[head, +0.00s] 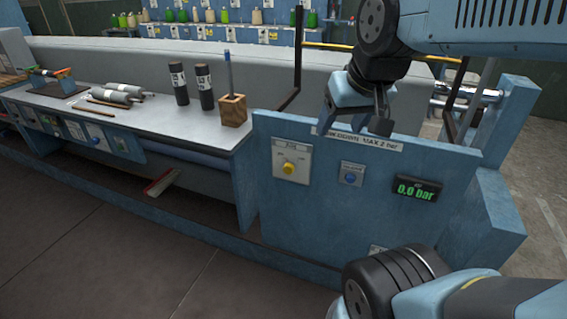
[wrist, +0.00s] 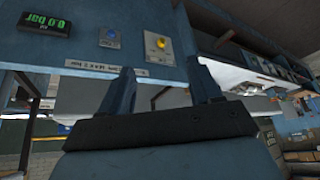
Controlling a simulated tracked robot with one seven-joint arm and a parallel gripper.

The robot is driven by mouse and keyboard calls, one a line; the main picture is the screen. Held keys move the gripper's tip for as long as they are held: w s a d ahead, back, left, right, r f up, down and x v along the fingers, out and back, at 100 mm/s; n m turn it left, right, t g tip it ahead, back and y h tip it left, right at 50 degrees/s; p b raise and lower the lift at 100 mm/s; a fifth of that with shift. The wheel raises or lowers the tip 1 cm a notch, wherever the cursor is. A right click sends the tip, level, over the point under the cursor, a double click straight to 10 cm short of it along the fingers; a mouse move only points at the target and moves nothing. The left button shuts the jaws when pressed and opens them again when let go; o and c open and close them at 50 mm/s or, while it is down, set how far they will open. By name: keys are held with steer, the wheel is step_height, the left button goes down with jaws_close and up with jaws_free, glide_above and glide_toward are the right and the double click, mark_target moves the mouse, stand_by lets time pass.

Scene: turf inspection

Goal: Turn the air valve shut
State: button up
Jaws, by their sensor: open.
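The yellow knob of the air valve (head: 289,169) sits on a pale plate at the left of the blue upright panel (head: 330,220). The plate's lettering is too small to read surely, and I cannot tell which way the knob is turned. My gripper (head: 355,122) is open and empty at the panel's top edge, above and to the right of the knob, not touching it. In the wrist view, turned upside down, the yellow knob (wrist: 160,43) shows beyond the open fingers (wrist: 160,78).
A blue button (head: 350,178) and a display reading 0.0 bar (head: 417,188) are right of the knob. A label strip (head: 360,140) runs along the panel top. Left, a bench (head: 150,120) holds two dark cylinders (head: 193,87) and a wooden block (head: 233,109). Room before the panel looks clear.

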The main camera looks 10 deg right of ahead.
steer(key=shift+o, duration=0.5)
steer(key=w+a+f+m+y, duration=0.1)
steer(key=w+a+f, duration=0.2)
steer(key=w, duration=0.3)
steer(key=w+a+f+m+y, duration=0.1)
steer(key=w+a+f, duration=0.2)
steer(key=w, duration=0.4)
steer(key=shift+a+f, duration=0.2)
steer(key=shift+a, duration=0.25)
steer(key=w+a+f+m, duration=0.3)
steer(key=w+a+f, duration=0.1)
steer(key=w+f, duration=0.45)
steer(key=m+t+h, duration=0.2)
steer(key=t+h, duration=0.7)
steer(key=h, duration=0.4)
glide_toward(288, 170)
steer(key=x, duration=1)
steer(key=shift+w+r, duration=0.1)
steer(key=shift+w, duration=0.05)
steer(key=shift+c, duration=0.4)
